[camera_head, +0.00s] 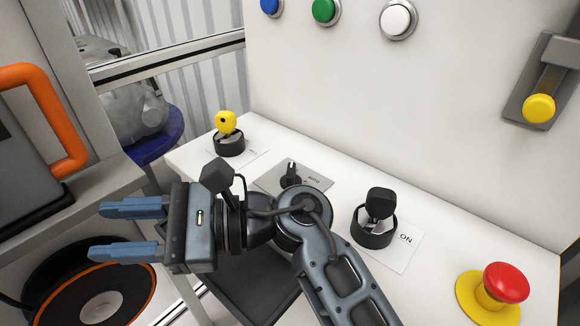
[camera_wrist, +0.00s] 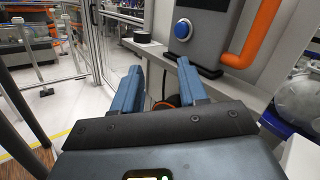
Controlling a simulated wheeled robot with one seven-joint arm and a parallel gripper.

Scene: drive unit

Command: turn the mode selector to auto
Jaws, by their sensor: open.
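The mode selector (camera_head: 291,176) is a small black knob on a grey plate (camera_head: 316,181) marked AUTO, set in the white console. Its knob stands up just behind my arm, which hides part of the plate. I cannot tell which way its pointer is set. My gripper (camera_head: 128,229) is to the left of the selector, past the console's edge, with its two blue fingers apart and empty, pointing left. The fingers also show in the wrist view (camera_wrist: 160,82), aimed away from the console. The selector is not in the wrist view.
A yellow key switch (camera_head: 226,122) stands behind the selector and a black key switch (camera_head: 378,211) marked ON to its right. A red emergency button (camera_head: 506,283) is at the right front.

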